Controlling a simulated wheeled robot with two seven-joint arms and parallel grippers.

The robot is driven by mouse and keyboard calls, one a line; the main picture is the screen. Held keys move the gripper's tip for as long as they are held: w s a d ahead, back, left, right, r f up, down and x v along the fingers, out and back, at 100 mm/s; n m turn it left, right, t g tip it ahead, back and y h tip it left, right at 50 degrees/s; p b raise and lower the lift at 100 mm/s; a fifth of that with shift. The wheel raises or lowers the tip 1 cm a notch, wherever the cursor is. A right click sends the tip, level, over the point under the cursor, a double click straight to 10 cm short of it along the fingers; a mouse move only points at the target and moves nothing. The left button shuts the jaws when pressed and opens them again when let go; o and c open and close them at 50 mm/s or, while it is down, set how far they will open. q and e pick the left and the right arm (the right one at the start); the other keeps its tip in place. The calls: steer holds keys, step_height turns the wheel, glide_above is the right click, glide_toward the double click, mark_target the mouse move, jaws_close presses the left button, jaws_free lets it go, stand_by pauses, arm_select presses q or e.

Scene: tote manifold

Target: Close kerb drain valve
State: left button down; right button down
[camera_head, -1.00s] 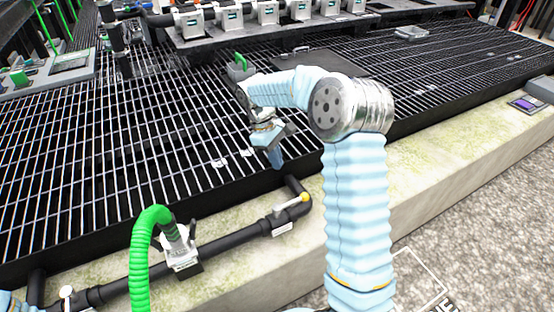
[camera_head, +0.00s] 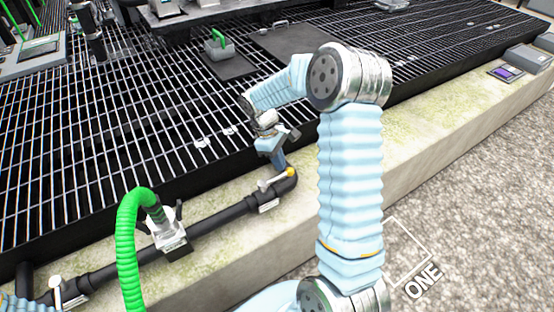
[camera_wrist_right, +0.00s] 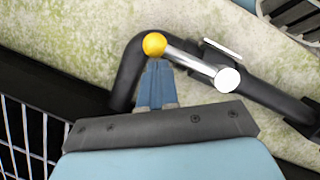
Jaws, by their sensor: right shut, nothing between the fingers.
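The kerb drain valve sits on the black pipe along the kerb, near the pipe's elbow. Its metal lever (camera_head: 272,182) ends in a yellow knob (camera_head: 290,173) and lies roughly along the pipe. In the right wrist view the lever (camera_wrist_right: 190,61) runs from the yellow knob (camera_wrist_right: 154,44) to a round white pivot (camera_wrist_right: 228,79). My right gripper (camera_head: 281,164) is shut and empty, pointing down at the knob. Its blue fingertips (camera_wrist_right: 157,64) appear right at the knob's edge; I cannot tell whether they touch. My left gripper is out of view.
A green ribbed hose (camera_head: 128,240) rises from a grey-white coupling (camera_head: 167,232) on the pipe. A second, white-knobbed handle (camera_head: 56,284) is at lower left. Black grating (camera_head: 100,150) lies behind the pale kerb (camera_head: 425,130). Gravel (camera_head: 480,190) is at right.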

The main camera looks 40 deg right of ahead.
steer(key=shift+s, duration=0.1)
steer(key=s+m, duration=0.1)
steer(key=m, duration=0.1)
steer(key=s+m+y, duration=0.1)
steer(key=m, duration=0.1)
steer(key=shift+s+d, duration=0.1)
steer(key=shift+s, duration=0.3)
steer(key=s+a+m+t+y+p, duration=0.1)
steer(key=s+a+m, duration=0.4)
steer(key=m, duration=0.7)
steer(key=shift+s+a+m+y+p, duration=0.4)
steer(key=shift+s+y+p, duration=0.35)
steer(key=shift+y, duration=0.45)
steer(key=shift+a, duration=0.1)
step_height(320, 180, up, 13)
steer(key=p, duration=0.1)
glide_above(286, 173)
steer(key=s+a, duration=0.3)
steer(key=s, duration=0.1)
steer(key=shift+d+r, duration=0.1)
steer(key=shift+d, duration=0.1)
